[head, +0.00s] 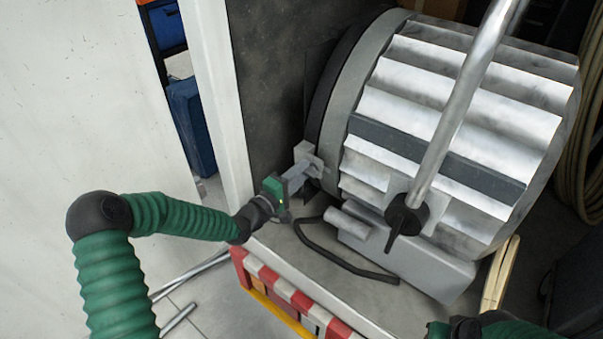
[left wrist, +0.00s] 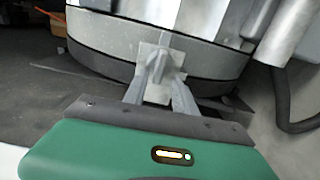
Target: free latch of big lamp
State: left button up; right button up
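The big lamp (head: 455,120) is a large silver ribbed drum lying on its side on the truck bed, with a grey rim at its left. The latch (head: 306,158) is a small pale grey bracket low on that rim. It also shows in the left wrist view (left wrist: 156,65). My left gripper (head: 298,173) is at the latch. In the left wrist view its two fingers (left wrist: 159,88) stand apart, one on each side of the latch; whether they touch it is unclear. Part of my right gripper (head: 440,330) shows at the bottom edge; its fingers cannot be made out.
A metal pole with a black knob (head: 406,216) crosses in front of the lamp. A black cable (head: 340,262) curves over the bed by the lamp's base. A white post (head: 217,95) stands left of the latch. A red-and-white striped edge (head: 290,290) borders the bed. A coiled hose (head: 590,150) hangs right.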

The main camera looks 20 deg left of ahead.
pick_arm(q)
jog(key=shift+a, duration=0.1)
jog(key=b+v, duration=0.3)
jog(key=v, duration=1.3)
jog(key=shift+s+b, duration=0.35)
jog(key=shift+b, duration=0.05)
jog(key=shift+a, duration=0.1)
